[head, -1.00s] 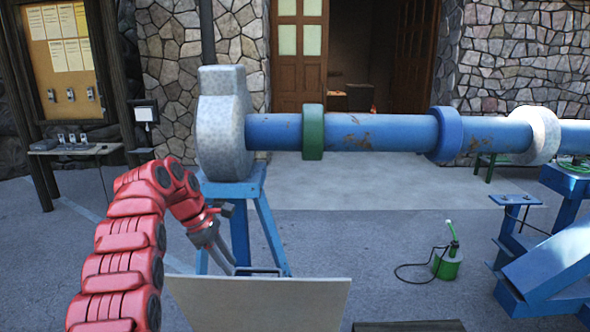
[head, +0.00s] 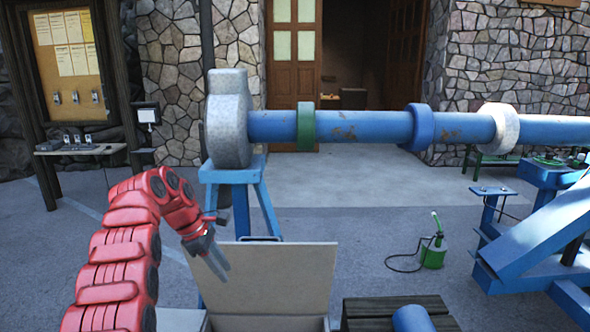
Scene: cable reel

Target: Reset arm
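My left arm is red and comes in from the lower left of the head view. Its gripper (head: 218,262) points down in front of the raised panel of a pale box (head: 283,275). The two grey fingers look slightly apart with nothing between them. The blue reel shaft (head: 378,126) lies level across the view, with a grey end block (head: 229,120), a green ring (head: 306,126), a blue ring (head: 420,128) and a white ring (head: 498,127) on it. My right gripper is outside the view.
A blue stand (head: 231,178) sits under the grey block. A green oil can (head: 433,252) with a hose stands on the pavement. A dark wooden crate (head: 362,313) with a blue cylinder (head: 412,318) is at the bottom. A blue frame (head: 540,235) fills the right.

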